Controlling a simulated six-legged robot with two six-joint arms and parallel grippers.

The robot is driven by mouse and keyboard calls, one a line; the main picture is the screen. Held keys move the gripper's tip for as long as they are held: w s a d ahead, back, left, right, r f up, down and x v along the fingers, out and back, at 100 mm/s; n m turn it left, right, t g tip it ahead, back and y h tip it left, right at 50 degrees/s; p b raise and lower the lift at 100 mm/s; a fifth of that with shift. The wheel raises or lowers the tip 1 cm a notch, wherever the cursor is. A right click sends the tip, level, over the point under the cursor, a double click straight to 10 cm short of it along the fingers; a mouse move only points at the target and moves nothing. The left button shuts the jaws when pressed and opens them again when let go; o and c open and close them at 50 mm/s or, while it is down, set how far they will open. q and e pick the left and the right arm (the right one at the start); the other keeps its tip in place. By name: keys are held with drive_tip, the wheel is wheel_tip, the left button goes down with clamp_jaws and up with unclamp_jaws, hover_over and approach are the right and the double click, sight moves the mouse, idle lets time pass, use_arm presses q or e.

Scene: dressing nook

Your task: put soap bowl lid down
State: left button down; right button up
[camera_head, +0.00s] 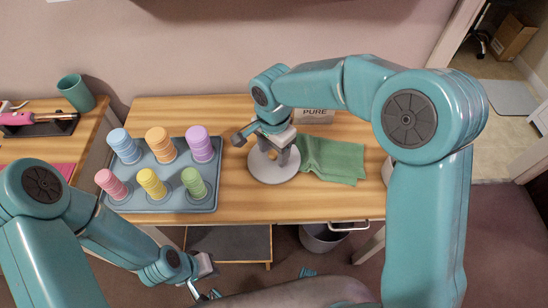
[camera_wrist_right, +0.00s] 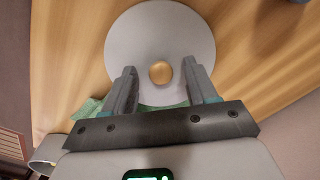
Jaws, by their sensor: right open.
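The soap bowl lid, a pale grey disc (camera_head: 266,176) with a small gold knob (camera_wrist_right: 160,72), lies flat on the wooden table. It also shows in the right wrist view (camera_wrist_right: 160,30). My right gripper (camera_wrist_right: 160,80) is open over it, with one finger on each side of the knob and a gap to it on both sides. In the head view this gripper (camera_head: 272,160) points down and hides part of the lid. My left gripper (camera_head: 206,282) is low in front of the table, away from the lid; its jaw opening is unclear.
A green cloth (camera_head: 335,160) lies right of the lid, with a box marked PURE (camera_head: 316,116) behind. A blue-grey tray (camera_head: 150,206) with several coloured ribbed pieces stands left. A whitish object (camera_head: 387,170) is mostly hidden by my right arm. Bare table separates tray and lid.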

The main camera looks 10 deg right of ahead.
clamp_jaws()
